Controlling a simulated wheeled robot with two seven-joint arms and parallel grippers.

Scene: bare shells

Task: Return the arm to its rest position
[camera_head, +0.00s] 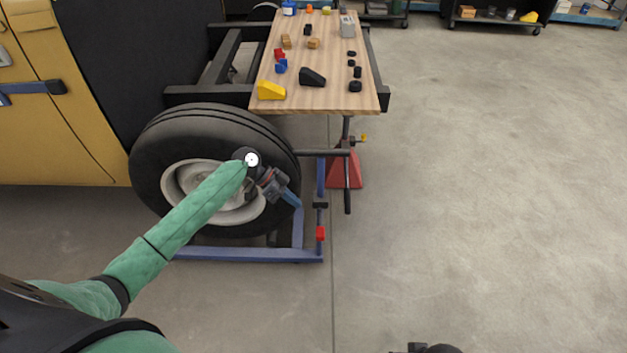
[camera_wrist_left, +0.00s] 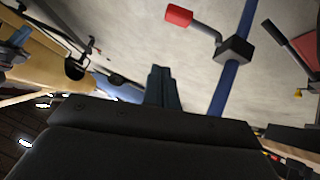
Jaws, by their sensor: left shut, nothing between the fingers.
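My left arm is green and reaches in from the lower left in the head view. My left gripper (camera_head: 292,199) is shut and empty, in front of the right side of the large black tyre (camera_head: 150,150) with its pale rim. It is close to the blue frame of the wheel dolly (camera_head: 250,254); I cannot tell whether they touch. In the left wrist view the closed fingers (camera_wrist_left: 162,82) point at the floor, with a blue bar and a red-tipped lever (camera_wrist_left: 180,16) beside them.
A wooden board (camera_head: 335,98) with blocks, wedges and black cylinders lies on the black chassis. A red jack stand (camera_head: 345,170) with a dark handle stands right of the wheel. A yellow vehicle cab (camera_head: 80,140) is at left. The floor at right is clear.

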